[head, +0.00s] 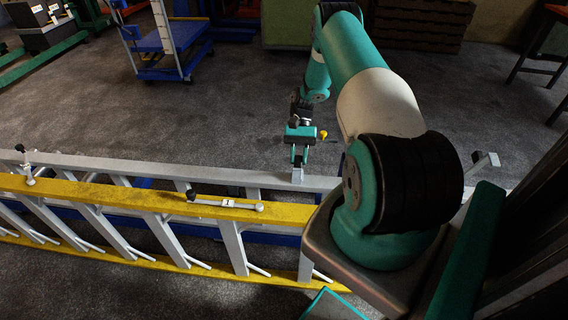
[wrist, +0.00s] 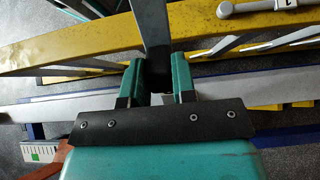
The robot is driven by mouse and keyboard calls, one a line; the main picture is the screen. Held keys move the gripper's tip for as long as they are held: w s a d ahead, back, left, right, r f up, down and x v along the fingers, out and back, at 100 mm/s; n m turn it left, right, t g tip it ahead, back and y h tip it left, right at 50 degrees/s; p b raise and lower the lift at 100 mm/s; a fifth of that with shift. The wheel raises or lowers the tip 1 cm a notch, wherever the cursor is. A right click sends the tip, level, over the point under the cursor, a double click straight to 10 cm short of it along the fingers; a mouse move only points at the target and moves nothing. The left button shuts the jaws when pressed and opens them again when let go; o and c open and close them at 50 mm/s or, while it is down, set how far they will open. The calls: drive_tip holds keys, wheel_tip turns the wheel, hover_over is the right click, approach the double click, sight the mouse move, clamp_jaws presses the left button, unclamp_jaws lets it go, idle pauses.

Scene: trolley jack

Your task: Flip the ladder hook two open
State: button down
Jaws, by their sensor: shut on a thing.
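My gripper (head: 298,160) is above the grey ladder rail (head: 345,184), pointing down. Its green fingers (wrist: 159,84) are shut on a flat grey piece (wrist: 152,28), which I take to be the ladder hook. This piece crosses in front of the yellow rail in the wrist view. In the head view, a light grey end (head: 297,176) shows below the fingertips at the grey rail. The hook's pivot is hidden. A similar grey plate (head: 486,160) stands up at the right.
The yellow ladder rail (head: 120,194) lies nearer to me. A grey bar (head: 226,203) lies along it, and an upright fitting (head: 27,166) stands at the far left. A blue cart (head: 166,45) stands at the back.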

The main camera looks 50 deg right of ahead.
drive_tip(key=shift+w+d+r+g+y, duration=0.1)
drive_tip(key=shift+w+d+g+y, duration=0.2)
drive_tip(key=shift+w+d+y, duration=0.15)
drive_tip(key=shift+s, duration=0.1)
drive_tip(key=c, duration=0.9)
unclamp_jaws()
drive_tip(key=shift+d, duration=0.1)
drive_tip(key=shift+r, duration=0.15)
wheel_tip(320, 180, up, 20)
drive_tip(key=p, duration=0.9)
drive_tip(key=shift+c, duration=0.3)
